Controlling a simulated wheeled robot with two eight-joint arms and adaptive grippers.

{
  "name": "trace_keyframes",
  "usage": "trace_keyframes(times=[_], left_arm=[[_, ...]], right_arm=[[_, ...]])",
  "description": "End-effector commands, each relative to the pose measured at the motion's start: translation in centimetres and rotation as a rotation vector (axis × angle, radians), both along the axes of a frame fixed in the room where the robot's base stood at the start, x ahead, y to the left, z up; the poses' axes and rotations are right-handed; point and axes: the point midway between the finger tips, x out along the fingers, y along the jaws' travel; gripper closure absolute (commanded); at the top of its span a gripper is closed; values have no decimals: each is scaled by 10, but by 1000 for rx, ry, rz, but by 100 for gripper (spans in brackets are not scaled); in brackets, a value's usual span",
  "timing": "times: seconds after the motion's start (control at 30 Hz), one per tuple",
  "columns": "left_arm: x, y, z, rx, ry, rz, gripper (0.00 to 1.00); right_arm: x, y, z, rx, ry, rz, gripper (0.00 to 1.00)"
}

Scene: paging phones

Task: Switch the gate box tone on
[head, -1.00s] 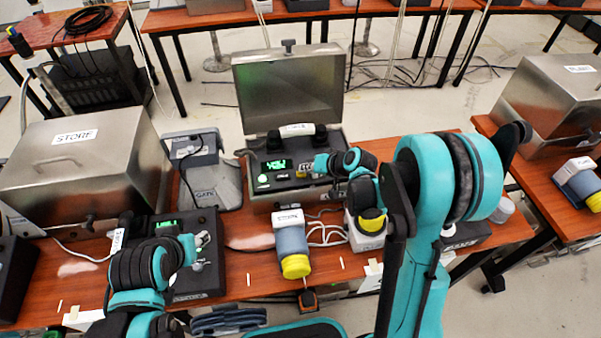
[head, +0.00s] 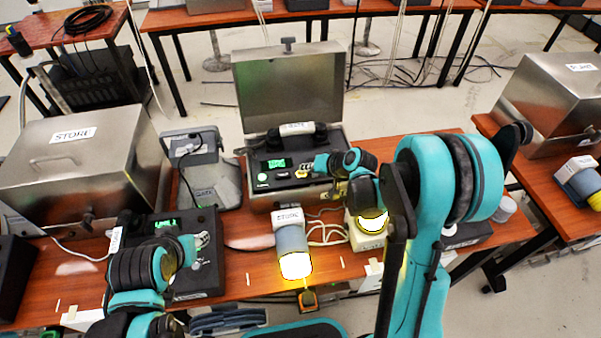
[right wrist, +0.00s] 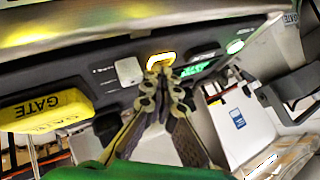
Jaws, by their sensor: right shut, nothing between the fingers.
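The gate box (head: 288,85) is an open metal case with its lid up. A handset labelled GATE (head: 297,130) lies across its black panel, beside a green display (head: 276,163). My right gripper (head: 308,168) is shut and empty, its tips at a glowing yellow control (head: 301,174) on the panel. In the right wrist view the shut fingertips (right wrist: 160,70) are at this yellow-lit control (right wrist: 160,59); whether they touch it I cannot tell. A white switch (right wrist: 128,71) is beside it. My left gripper (head: 202,252) is over the store phone (head: 195,282); its jaw state is unclear.
A lit lamp labelled STORE (head: 292,240) stands in front of the gate box. Another lit lamp (head: 372,222) stands right of it, under my right arm. The closed STORE box (head: 75,160) is at left, a grey GATE stand (head: 205,170) beside it.

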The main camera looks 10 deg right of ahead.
Motion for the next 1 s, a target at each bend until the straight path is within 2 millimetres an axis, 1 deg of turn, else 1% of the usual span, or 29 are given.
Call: trace_keyframes(times=[0.03,0.37,0.6,0.87,1.0], left_arm=[[0,0,-2,0,0,0,61],[0,0,0,0,0,0,61],[0,0,5,0,0,0,61],[0,0,4,0,0,0,61],[0,0,10,0,0,0,61]], right_arm=[[0,0,-2,0,2,1,100],[-1,0,-1,-1,2,2,100],[-1,1,8,-1,1,2,100],[0,0,8,0,2,1,100],[0,0,16,0,1,1,100]])
